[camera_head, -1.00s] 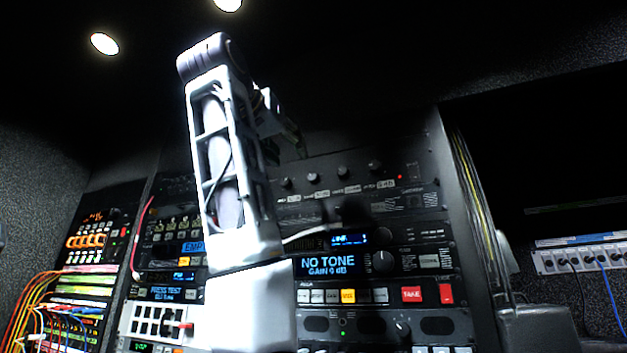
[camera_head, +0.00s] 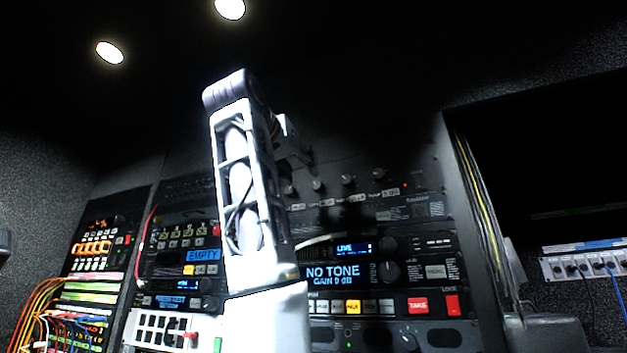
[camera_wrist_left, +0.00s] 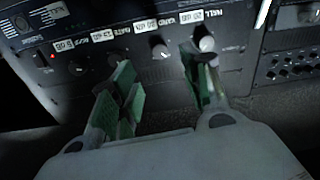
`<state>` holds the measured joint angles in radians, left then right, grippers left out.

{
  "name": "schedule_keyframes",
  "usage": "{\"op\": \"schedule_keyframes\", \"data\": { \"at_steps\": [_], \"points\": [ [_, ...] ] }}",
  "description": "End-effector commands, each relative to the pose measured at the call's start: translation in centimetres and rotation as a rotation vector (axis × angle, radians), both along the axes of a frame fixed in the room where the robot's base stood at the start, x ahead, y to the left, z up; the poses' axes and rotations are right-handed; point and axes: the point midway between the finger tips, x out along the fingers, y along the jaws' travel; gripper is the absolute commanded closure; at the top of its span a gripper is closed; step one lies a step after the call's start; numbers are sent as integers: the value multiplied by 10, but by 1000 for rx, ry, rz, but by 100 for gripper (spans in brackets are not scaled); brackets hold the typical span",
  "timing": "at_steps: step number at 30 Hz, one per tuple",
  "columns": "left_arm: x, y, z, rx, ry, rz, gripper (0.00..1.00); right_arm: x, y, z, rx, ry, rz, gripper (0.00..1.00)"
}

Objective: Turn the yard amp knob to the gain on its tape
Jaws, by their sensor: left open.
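A row of amp knobs runs along a dark rack panel, each with a white tape label; in the head view the knobs (camera_head: 348,179) sit right of my left arm. The wrist view shows the panel upside down. One knob (camera_wrist_left: 160,51) shows beyond the gap between the fingers. The right finger is close to or overlaps another knob (camera_wrist_left: 206,44); contact is unclear. The right gripper is out of view.
Below the knob row are a NO TONE display (camera_head: 333,272) and a red TAKE button (camera_head: 418,305). A patch bay with orange cables (camera_head: 92,248) stands at left. A pale cable (camera_head: 318,238) crosses beside my arm. Yellow cables (camera_head: 475,190) hang at right.

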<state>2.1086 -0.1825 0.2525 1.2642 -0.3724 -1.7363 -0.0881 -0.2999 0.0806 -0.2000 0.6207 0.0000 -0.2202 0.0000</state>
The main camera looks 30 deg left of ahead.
Motion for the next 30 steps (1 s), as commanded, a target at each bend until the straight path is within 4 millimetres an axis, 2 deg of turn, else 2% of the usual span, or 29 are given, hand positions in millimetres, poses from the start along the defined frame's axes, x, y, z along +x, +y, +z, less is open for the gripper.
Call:
{"op": "schedule_keyframes", "data": {
  "at_steps": [15,22,30],
  "points": [
    [67,5,1,1,3,-1,53,0,-1,25,-1,0,0,100],
    [86,7,1,1,2,-1,53,0,-1,31,-1,0,0,100],
    [93,7,0,1,0,-1,53,0,0,32,0,0,0,100]
  ]
}}
